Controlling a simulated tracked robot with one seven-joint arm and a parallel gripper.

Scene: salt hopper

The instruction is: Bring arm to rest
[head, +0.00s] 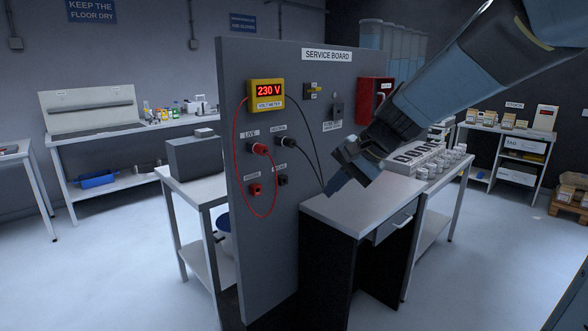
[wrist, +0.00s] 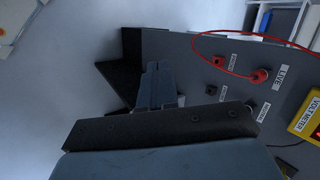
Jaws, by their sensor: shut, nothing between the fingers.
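My gripper (head: 338,182) is shut and empty in the head view. It hangs in front of the grey service board, above the left end of the grey-topped bench (head: 350,207). In the wrist view my gripper (wrist: 157,68) points toward the dark base beside the board, with nothing between its fingers. The service board (head: 235,130) stands upright and carries a yellow voltmeter (head: 267,94) reading 230 V. A red plug sits in the live socket (head: 260,148) and a black plug in the neutral socket (head: 287,146). Two holders below them (head: 256,190) are empty.
A red box (head: 374,98) is mounted at the board's right side, close to my arm. A grey box (head: 194,155) sits on the table left of the board. Open floor lies at front left.

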